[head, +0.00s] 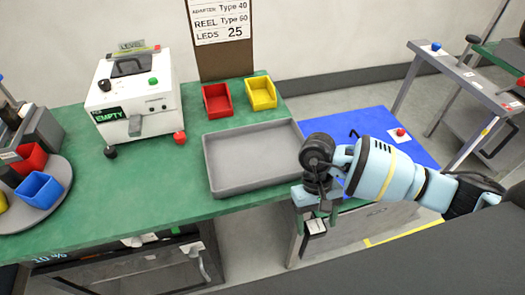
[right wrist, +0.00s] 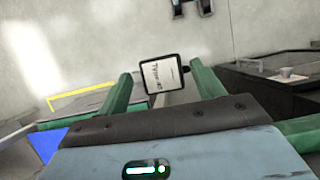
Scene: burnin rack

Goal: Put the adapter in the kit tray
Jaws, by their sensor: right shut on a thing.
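The kit tray is most likely the empty shallow grey tray (head: 212,170) at the right end of the green bench. My right gripper (head: 318,208) is just right of the tray's front right corner, pointing down past the bench edge. It is shut on the adapter (head: 316,226), a small dark piece with a white label. In the right wrist view the adapter (right wrist: 160,78) shows between the green fingers, its label reading "Type 40". My left gripper is not in view.
A red bin (head: 217,100) and a yellow bin (head: 261,93) stand behind the tray. A white machine marked "EMPTY" (head: 135,105) is on the left. A turntable (head: 62,190) with coloured bins is at far left. A sign (head: 222,20) lists "Type 40".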

